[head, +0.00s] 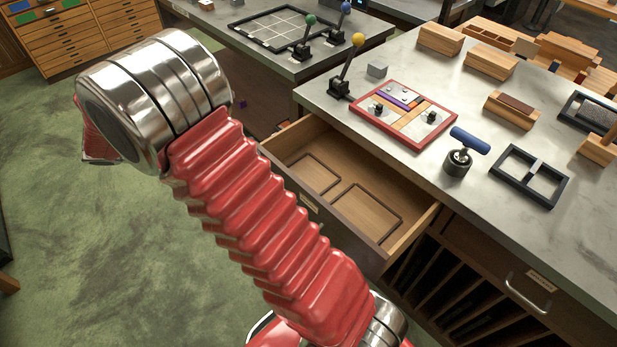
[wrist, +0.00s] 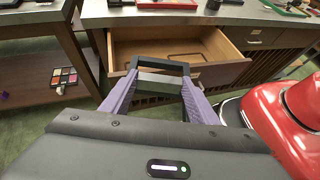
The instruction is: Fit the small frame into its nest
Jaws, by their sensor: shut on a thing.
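My gripper (wrist: 160,80) is shut on a small dark frame (wrist: 163,66), held level between two purple fingers. In the wrist view the frame is in front of the open wooden drawer (wrist: 122,48). The drawer also shows in the head view (head: 283,143). On its floor are two dark-outlined rectangular nests: a smaller one (head: 314,177) at the left and a larger one (head: 367,213) at the right. Both look empty. The gripper and the held frame are hidden or out of sight in the head view.
On the counter (head: 480,215) are a larger black two-window frame (head: 530,177), a blue-handled tool (head: 462,153), a red-rimmed tray (head: 404,114) and wooden blocks (head: 511,109). A low shelf with a paint set (wrist: 66,76) stands at the left of the wrist view.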

